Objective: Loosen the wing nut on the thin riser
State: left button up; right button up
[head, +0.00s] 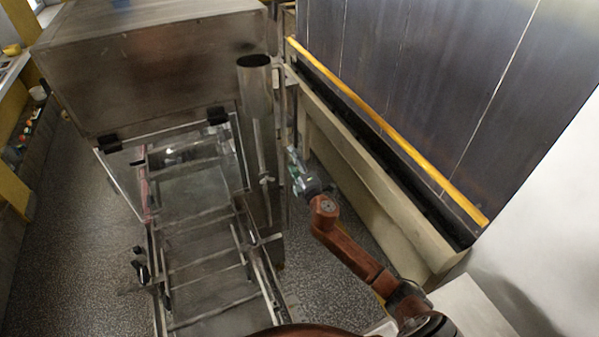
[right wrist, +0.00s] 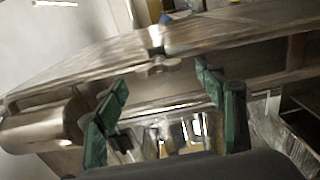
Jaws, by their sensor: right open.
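The thin riser (head: 260,150) is a slim upright metal rod below the wide steel pipe (head: 255,88), beside the conveyor. A small wing nut (head: 266,181) sits partway up it. In the right wrist view the wing nut (right wrist: 157,66) is a grey two-lobed piece, near the middle and beyond the fingertips. My right gripper (head: 294,163) is just right of the riser in the head view. Its green fingers (right wrist: 160,80) are open, spread to either side of the wing nut, with nothing visible between them; contact cannot be seen. My left gripper is out of view.
The mesh conveyor (head: 205,245) runs toward me, left of the riser. A large steel housing (head: 150,65) stands behind it. A beige-framed machine with a yellow strip (head: 400,145) closes off the right side. Speckled floor (head: 75,225) is clear at left.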

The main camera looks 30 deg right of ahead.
aim_at(290, 156)
jog(key=s, duration=0.8)
jog(key=shift+s+a, duration=0.15)
jog(key=shift+a, duration=0.1)
jog(key=w, duration=1.2)
jog(key=shift+d, duration=0.35)
